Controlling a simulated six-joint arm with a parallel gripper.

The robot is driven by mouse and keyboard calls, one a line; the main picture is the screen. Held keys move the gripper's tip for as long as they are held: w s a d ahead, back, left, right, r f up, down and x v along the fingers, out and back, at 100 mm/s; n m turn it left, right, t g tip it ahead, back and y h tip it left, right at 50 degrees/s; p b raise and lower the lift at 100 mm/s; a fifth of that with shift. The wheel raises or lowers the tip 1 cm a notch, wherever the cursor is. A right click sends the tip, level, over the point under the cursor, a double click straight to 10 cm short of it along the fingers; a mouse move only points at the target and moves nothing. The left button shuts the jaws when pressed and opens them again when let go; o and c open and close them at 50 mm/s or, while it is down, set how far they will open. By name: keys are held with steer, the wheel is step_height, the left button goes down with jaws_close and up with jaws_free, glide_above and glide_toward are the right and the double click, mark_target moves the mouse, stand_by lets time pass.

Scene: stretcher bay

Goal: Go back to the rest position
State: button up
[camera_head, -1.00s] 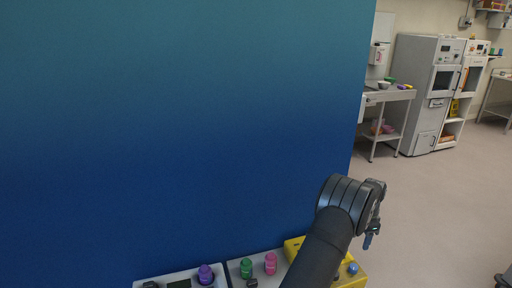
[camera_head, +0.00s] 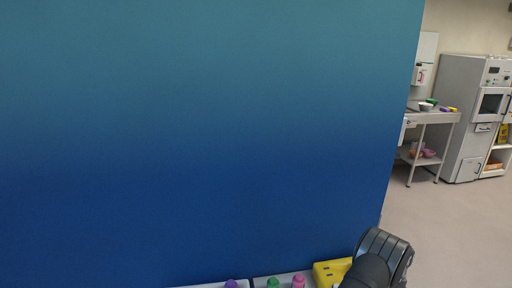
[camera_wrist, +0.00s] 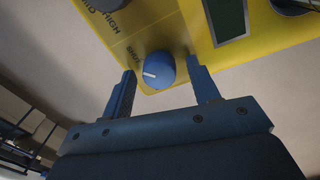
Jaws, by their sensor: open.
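My gripper (camera_wrist: 163,92) is open in the wrist view, its two dark blue fingers spread apart. A blue knob (camera_wrist: 158,70) with a white mark shows between the fingertips, on a yellow panel (camera_wrist: 135,38) with printed lettering. I cannot tell how far the fingertips are from the panel. Nothing is seen held in the fingers. In the head view my dark arm reaches in at the bottom right, beside the yellow box (camera_head: 330,272); the fingers are out of that picture.
A large blue panel (camera_head: 200,130) fills most of the head view. A purple knob (camera_head: 231,284), a green knob (camera_head: 273,283) and a pink knob (camera_head: 299,281) line the bottom edge. A metal table (camera_head: 432,117) and a grey cabinet (camera_head: 465,140) stand at the right, with open floor before them.

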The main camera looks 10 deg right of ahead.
steer(key=shift+r, duration=0.1)
step_height(320, 180, up, 17)
step_height(320, 180, down, 17)
steer(key=shift+f, duration=0.1)
steer(key=n, duration=0.3)
steer(key=shift+n, duration=0.4)
steer(key=n, duration=0.4)
steer(key=shift+n+h, duration=0.3)
steer(key=shift+n, duration=0.1)
steer(key=n, duration=0.4)
steer(key=shift+a, duration=0.1)
steer(key=shift+n, duration=2)
